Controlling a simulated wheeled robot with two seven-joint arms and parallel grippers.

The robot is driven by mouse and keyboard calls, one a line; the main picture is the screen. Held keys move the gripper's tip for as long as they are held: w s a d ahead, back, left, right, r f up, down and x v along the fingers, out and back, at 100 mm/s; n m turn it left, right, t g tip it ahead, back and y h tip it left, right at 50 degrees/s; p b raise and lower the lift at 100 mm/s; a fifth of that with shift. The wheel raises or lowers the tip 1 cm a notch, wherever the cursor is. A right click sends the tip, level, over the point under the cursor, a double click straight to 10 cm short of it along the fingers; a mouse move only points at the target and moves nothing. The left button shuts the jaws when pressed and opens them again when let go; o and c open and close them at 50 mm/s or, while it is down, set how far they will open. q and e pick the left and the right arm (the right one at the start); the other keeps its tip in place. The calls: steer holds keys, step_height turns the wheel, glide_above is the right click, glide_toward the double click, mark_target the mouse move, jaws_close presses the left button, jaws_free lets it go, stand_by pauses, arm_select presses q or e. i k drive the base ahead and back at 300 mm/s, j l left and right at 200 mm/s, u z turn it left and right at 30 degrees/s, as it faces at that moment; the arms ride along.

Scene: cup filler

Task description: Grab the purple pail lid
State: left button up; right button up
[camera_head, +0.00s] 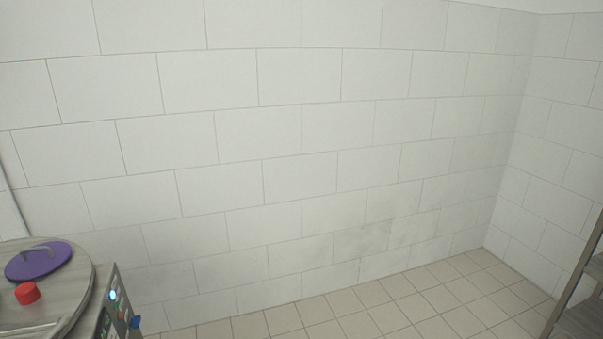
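The purple pail lid (40,263) is a flat purple disc with a grey handle on top. It lies at the lower left on a round greyish wood-look surface (78,277), close to the picture's left edge. Neither of my grippers shows in the head view.
A red cap-like object (27,293) sits just in front of the lid. A panel with a lit button and a blue part (116,304) is on the machine's right side. Tiled floor (400,305) is clear; a dark shelf frame (580,290) stands at right.

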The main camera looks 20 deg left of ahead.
mark_target(38, 261)
steer(key=i+j+u, duration=0.1)
steer(key=i+u, duration=0.2)
steer(key=u, duration=0.15)
steer(key=i+u, duration=0.45)
steer(key=i+l+u, duration=0.2)
steer(key=u, duration=0.3)
steer(key=i+l+u, duration=0.25)
steer(key=u, duration=0.2)
steer(key=i+l+u, duration=0.25)
steer(key=u, duration=0.2)
steer(key=i+l+u, duration=0.1)
steer(key=u, duration=0.35)
steer(key=i+l+u, duration=0.2)
steer(key=u, duration=0.3)
steer(key=i+l+u, duration=0.2)
steer(key=u, duration=0.25)
steer(key=l+u, duration=0.3)
steer(key=u, duration=0.15)
steer(key=i+l+u, duration=0.1)
steer(key=l+u, duration=0.2)
steer(key=u, duration=0.15)
steer(key=l+u, duration=0.3)
steer(key=u, duration=0.2)
steer(key=l+u, duration=0.4)
steer(key=l, duration=0.2)
steer(key=i, duration=0.05)
